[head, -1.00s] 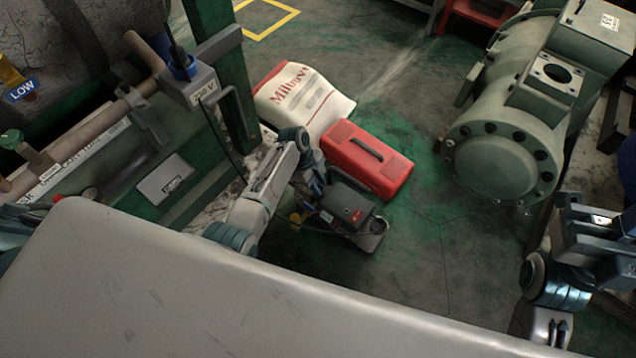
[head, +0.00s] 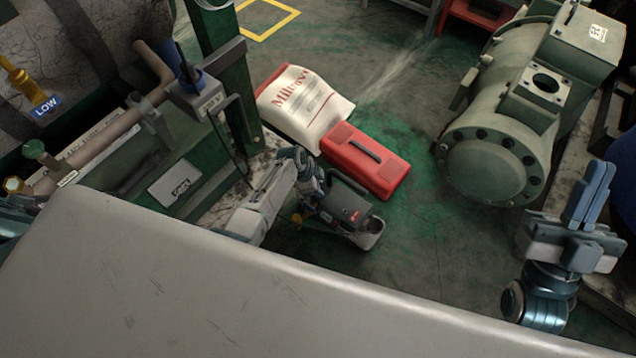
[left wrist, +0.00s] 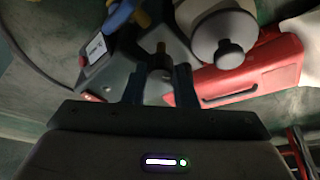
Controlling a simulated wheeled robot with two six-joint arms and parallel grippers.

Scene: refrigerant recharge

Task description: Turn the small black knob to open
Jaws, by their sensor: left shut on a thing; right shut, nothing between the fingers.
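In the head view, my left arm reaches over the grey table to a dark grey unit with a handle (head: 350,208), standing low near the floor. The left fingertips are hard to make out there. My right gripper (head: 589,195) is shut and empty, at the far right, fingers pointing up.
A red case (head: 365,162) and a white-and-red bag (head: 305,105) lie on the floor beyond the unit. A large green machine (head: 535,120) stands at right. A green post (head: 232,85) and pipework are at left. The floor between is clear.

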